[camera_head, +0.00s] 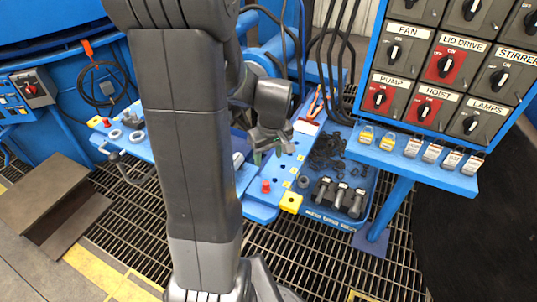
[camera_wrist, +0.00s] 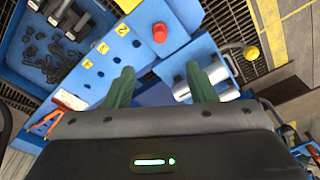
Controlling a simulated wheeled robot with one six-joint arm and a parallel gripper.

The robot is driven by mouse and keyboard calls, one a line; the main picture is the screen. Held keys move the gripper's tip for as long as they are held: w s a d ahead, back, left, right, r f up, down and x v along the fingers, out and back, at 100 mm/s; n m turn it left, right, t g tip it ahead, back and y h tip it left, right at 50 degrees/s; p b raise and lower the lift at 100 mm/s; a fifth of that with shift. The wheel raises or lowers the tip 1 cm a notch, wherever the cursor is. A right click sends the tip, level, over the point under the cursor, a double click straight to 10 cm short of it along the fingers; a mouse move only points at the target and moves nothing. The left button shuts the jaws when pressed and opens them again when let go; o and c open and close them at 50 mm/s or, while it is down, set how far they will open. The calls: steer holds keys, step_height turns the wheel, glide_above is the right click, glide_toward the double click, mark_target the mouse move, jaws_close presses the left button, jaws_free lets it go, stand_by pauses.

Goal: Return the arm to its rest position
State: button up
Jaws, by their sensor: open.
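My arm (camera_head: 190,150) rises through the middle of the head view and bends over at the top. My gripper (camera_head: 267,156) hangs over the blue bench board, pointing down. In the wrist view its two green fingers (camera_wrist: 160,85) stand wide apart with nothing held between them. The blue board (camera_wrist: 130,52) with dark holes lies below the fingers. Whether the fingertips touch the board cannot be told.
A red peg (camera_head: 266,187), a yellow block (camera_head: 291,202) and a tray (camera_head: 312,214) of black parts are near the gripper. Silver cylinders (camera_wrist: 207,88) lie beside one finger. A switch panel (camera_head: 440,70) with padlocks below stands right. Dark cables (camera_head: 335,60) hang behind.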

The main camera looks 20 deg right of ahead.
mark_target(266, 182)
steer(key=f+b, duration=0.1)
steer(key=f, duration=0.3)
steer(key=w+f, duration=0.1)
steer(key=f, duration=0.4)
steer(key=f+b, duration=0.1)
steer(key=f, duration=0.3)
steer(key=shift+w+a+f+b, duration=0.1)
steer(key=shift+w+f+b, duration=0.25)
steer(key=shift+r+p, duration=0.55)
steer(key=shift+r, duration=0.1)
steer(key=shift+f, duration=0.1)
